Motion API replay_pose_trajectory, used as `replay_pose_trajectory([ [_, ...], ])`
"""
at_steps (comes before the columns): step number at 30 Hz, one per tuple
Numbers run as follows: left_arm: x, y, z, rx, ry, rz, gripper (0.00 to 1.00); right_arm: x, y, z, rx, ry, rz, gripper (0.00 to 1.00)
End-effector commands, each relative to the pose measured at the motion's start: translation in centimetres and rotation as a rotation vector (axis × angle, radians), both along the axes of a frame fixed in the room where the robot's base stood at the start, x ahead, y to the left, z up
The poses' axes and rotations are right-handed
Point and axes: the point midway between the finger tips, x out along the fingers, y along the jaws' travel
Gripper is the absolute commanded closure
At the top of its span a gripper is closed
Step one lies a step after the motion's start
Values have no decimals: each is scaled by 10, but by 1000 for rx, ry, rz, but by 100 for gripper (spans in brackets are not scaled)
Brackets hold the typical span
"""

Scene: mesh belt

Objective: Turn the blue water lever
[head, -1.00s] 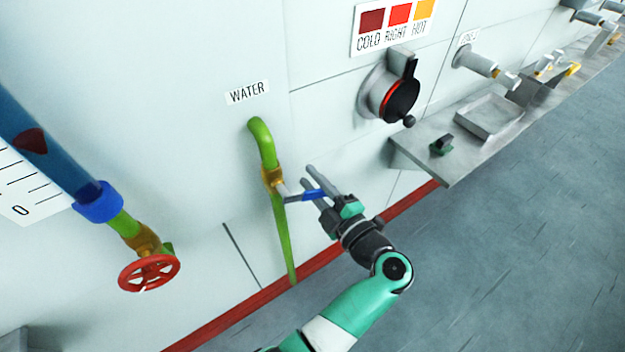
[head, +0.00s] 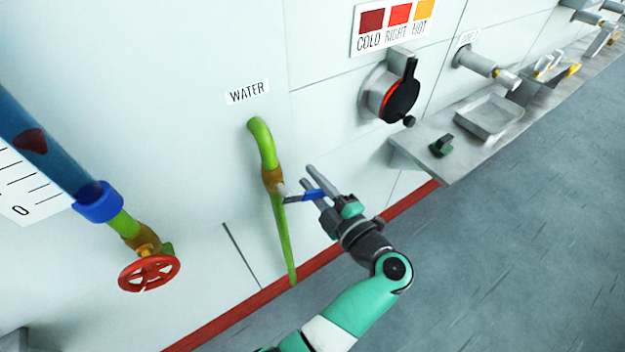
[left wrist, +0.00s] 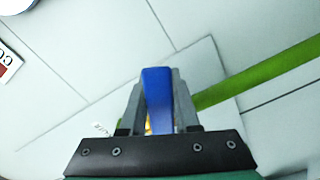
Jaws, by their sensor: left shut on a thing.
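The blue water lever (head: 303,196) sticks out to the right from the brass valve (head: 272,180) on the green pipe (head: 262,142), below the WATER label (head: 247,92). My left gripper (head: 318,191) is at the lever's outer end, with its fingers on either side of the blue handle. In the left wrist view the blue lever (left wrist: 157,95) stands between the two grey fingers, which are shut on it. The valve is mostly hidden there behind the lever and fingers. My right gripper is in neither view.
A red handwheel (head: 149,273) and a blue tube (head: 45,150) are at the left. A black and red dial (head: 398,98) is on the wall above right. A metal shelf (head: 420,150) with a tray (head: 490,115) runs along the right. The floor at the lower right is clear.

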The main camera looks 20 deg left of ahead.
Motion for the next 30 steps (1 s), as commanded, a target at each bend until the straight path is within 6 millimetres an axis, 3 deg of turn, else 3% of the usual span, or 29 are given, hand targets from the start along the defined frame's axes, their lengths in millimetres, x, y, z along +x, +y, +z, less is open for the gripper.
replay_pose_trajectory([
  [7, -1, 0, 1, 9, 12, 1, 100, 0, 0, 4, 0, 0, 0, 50],
  [15, -14, 10, -13, 188, 277, 1, 100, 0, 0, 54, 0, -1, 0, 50],
  [18, -19, 13, -22, 253, 371, 1, 100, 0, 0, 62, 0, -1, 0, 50],
  [28, -21, 15, -29, 283, 409, 0, 100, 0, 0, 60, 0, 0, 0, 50],
  [29, -21, 15, -29, 283, 409, 0, 68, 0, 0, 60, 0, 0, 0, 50],
  [30, -21, 15, -29, 283, 409, 0, 61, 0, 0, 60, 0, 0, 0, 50],
])
